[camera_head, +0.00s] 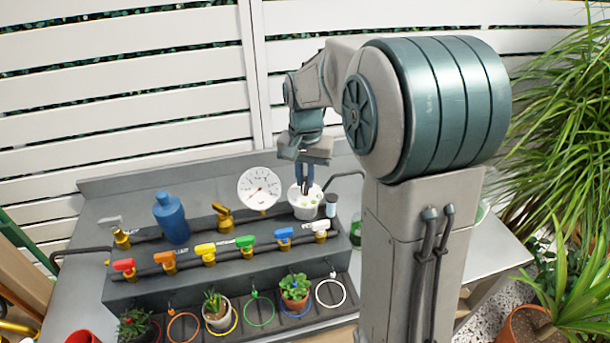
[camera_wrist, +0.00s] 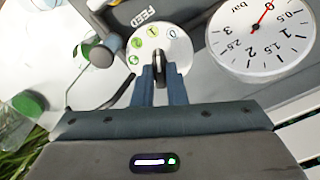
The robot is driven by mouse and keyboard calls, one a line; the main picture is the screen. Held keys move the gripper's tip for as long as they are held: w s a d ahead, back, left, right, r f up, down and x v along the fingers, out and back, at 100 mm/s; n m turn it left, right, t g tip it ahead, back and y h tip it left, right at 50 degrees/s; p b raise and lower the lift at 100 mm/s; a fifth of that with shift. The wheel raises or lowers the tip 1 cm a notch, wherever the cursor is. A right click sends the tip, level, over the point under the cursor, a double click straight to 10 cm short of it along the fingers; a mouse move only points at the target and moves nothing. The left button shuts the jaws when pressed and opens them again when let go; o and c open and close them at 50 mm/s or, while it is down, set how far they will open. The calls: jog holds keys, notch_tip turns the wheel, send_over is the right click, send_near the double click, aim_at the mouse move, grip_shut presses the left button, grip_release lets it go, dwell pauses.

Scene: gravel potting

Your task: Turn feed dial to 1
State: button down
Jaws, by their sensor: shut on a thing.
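The feed dial is a white round face (camera_wrist: 176,50) with a ring of small green and yellow marks, below a dark label reading FEED. Its dark knob (camera_wrist: 158,66) stands between my fingers in the wrist view. In the head view the white dial (camera_head: 296,200) sits at the back of the bench, right of the gauge. My gripper (camera_head: 304,188) reaches down to it and is shut on the knob; its fingers also show in the wrist view (camera_wrist: 158,82). The fingers hide the lower face, and I cannot tell exactly which mark the knob points at.
A white pressure gauge (camera_head: 259,187) stands close left of the dial. A blue bottle (camera_head: 171,219) and a brass valve (camera_head: 225,217) are further left. Several coloured valve levers, including a red one (camera_head: 123,265), line the front pipe. Potted plants (camera_head: 295,290) stand in front.

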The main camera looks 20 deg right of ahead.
aim_at(305, 181)
jog(key=shift+n, duration=0.7)
jog(key=c, duration=1.5)
grip_release()
jog(key=shift+o, duration=0.2)
jog(key=shift+r, duration=0.1)
notch_tip(305, 181, up, 14)
jog(key=shift+s, duration=0.1)
jog(key=s+f+n+t, duration=0.1)
jog(key=s+f+n, duration=0.1)
jog(key=s+f, duration=0.4)
jog(key=s+f+n+t, duration=0.2)
jog(key=s+f, duration=0.4)
jog(key=s, duration=0.8)
jog(key=shift+a, duration=0.3)
